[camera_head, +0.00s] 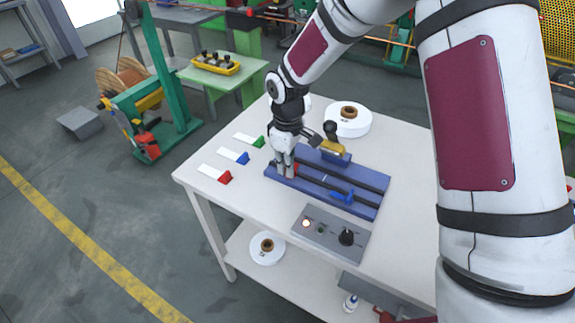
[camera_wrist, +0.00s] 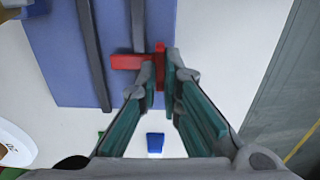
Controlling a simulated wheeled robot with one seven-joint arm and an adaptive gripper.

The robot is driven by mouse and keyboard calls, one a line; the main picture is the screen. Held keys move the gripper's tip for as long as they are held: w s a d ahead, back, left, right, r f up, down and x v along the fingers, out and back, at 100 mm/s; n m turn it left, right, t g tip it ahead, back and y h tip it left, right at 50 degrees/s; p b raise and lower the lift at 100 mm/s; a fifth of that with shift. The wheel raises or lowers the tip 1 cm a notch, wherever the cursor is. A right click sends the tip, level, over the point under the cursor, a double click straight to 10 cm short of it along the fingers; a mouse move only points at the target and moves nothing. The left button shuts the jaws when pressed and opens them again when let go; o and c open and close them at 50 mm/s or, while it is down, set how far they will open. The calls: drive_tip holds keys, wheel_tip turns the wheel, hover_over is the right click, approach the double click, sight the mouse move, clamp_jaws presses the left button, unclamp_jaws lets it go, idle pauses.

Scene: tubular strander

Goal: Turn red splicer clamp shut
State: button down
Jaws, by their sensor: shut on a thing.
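The splicer is a blue plate (camera_head: 372,211) with dark rails, on the white table. Its red clamp (camera_wrist: 126,62) shows in the wrist view near the plate's edge, with one red arm pointing left and another part between my fingertips. My gripper (camera_wrist: 161,72) is shut on that part of the red clamp. In the head view, my gripper (camera_head: 285,168) reaches down to the left end of the splicer and mostly hides the red clamp (camera_head: 296,168). A blue clamp (camera_head: 341,197) sits at the splicer's right side.
A grey control box (camera_head: 331,247) with a lit lamp and black knob stands in front of the splicer. A yellow-and-black handled part (camera_head: 333,144) stands behind it. Red, blue and green-tipped white strips lie left. A white spool (camera_head: 366,122) is at the back.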

drive_tip(key=c, duration=1.8)
unclamp_jaws()
drive_tip(key=shift+o, duration=0.2)
wheel_tip(320, 180, up, 12)
drive_tip(key=shift+r, duration=0.1)
